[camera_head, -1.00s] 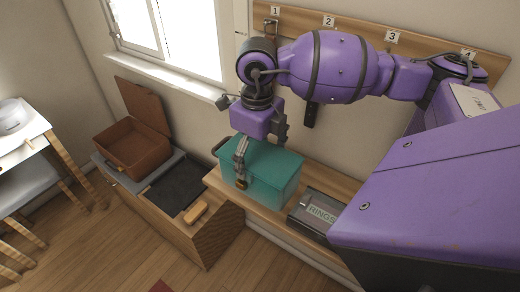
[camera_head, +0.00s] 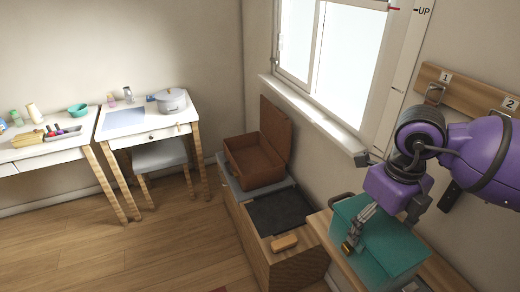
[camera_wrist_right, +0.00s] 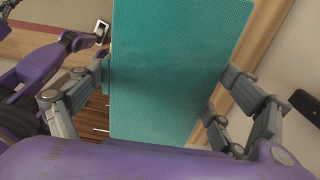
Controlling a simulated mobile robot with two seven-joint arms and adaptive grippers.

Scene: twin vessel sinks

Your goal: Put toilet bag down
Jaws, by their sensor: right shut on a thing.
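The toilet bag appears to be the teal box-shaped case (camera_head: 395,245) with a brass clasp on its front. It is at the wooden ledge under the window wall; I cannot tell whether it rests on it. My right gripper (camera_head: 372,215) is at its left end, one finger down the front face. In the right wrist view the teal surface (camera_wrist_right: 180,70) fills the space between the two fingers of the shut right gripper. A purple arm part with dark jaws (camera_wrist_right: 85,45) at the left of that view may be my left gripper; its state is unclear.
A wooden bench (camera_head: 300,262) stands left of the ledge, with a dark mat (camera_head: 280,210), a tan block (camera_head: 284,243) and an open brown box (camera_head: 255,160). White tables (camera_head: 150,118) with a pot (camera_head: 171,100) stand further left. The floor between is clear.

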